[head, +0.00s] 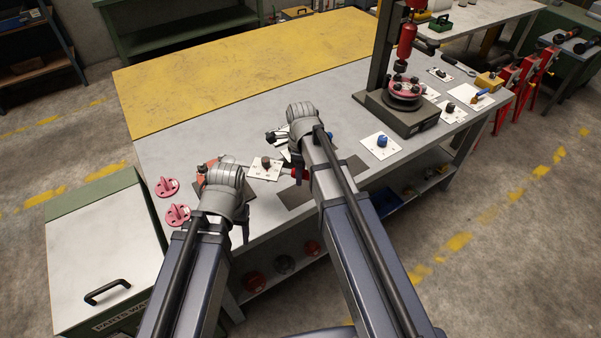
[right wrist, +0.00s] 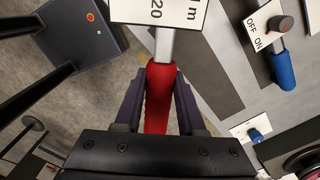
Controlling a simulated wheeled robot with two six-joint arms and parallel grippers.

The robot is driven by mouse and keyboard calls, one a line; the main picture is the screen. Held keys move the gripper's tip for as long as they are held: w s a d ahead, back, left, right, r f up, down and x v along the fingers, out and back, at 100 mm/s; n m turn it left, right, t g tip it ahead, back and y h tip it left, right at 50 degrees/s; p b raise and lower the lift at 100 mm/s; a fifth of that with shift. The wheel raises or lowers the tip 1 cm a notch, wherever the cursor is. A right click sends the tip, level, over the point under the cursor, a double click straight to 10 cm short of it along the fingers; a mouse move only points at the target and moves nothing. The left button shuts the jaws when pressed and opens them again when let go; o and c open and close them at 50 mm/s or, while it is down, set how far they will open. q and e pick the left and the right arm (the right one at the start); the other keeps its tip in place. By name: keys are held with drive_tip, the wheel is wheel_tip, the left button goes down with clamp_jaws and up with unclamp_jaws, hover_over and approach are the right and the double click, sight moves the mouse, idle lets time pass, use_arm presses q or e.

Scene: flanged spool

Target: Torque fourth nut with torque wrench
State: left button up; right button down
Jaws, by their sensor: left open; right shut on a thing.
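My right gripper (right wrist: 160,95) is shut on the red handle (right wrist: 159,78) of the torque wrench in the right wrist view. Its silver shaft (right wrist: 164,45) runs up behind a white card (right wrist: 160,10) marked 20. A reddish part (head: 207,168) shows just behind the left wrist. The nuts cannot be made out.
A press with a red flanged part (head: 405,88) stands at the back right. A blue-handled tool (right wrist: 283,70) lies by an OFF/ON card. The yellow mat (head: 230,70) is clear.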

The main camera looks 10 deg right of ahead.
drive_tip(key=shift+f+b, duration=0.9)
drive_tip(key=shift+f, duration=0.1)
drive_tip(key=s+a, duration=0.1)
drive_tip(key=s+m, duration=0.1)
drive_tip(key=s+a+m, duration=0.1)
drive_tip(key=s, duration=0.1)
drive_tip(key=shift+a, duration=0.35)
drive_tip(key=shift+s+a+m, duration=1.4)
drive_tip(key=shift+s+a, duration=0.3)
drive_tip(key=shift+s, duration=0.1)
